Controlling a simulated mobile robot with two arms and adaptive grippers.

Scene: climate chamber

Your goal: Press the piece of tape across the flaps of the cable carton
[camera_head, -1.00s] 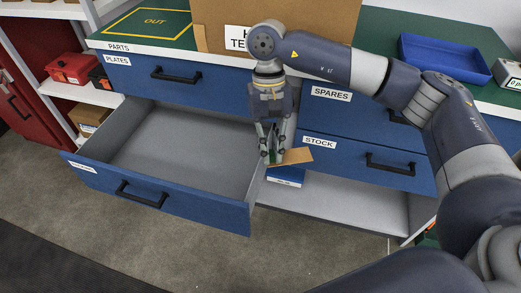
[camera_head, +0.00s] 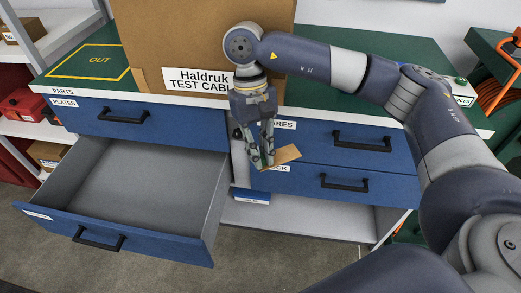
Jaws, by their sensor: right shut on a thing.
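My right gripper (camera_head: 266,160) is shut on a small tan piece of tape (camera_head: 286,154). The tape sticks out to the right of the fingertips, in front of the drawer fronts below the carton and apart from it. My right wrist covers part of the label. My left gripper is not in view.
An empty drawer (camera_head: 140,185) stands pulled out at the lower left. A yellow-outlined OUT area (camera_head: 95,62) lies clear on the worktop left of the carton. A red box (camera_head: 25,107) sits on side shelves at the left. An orange cable coil (camera_head: 495,90) hangs at the far right.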

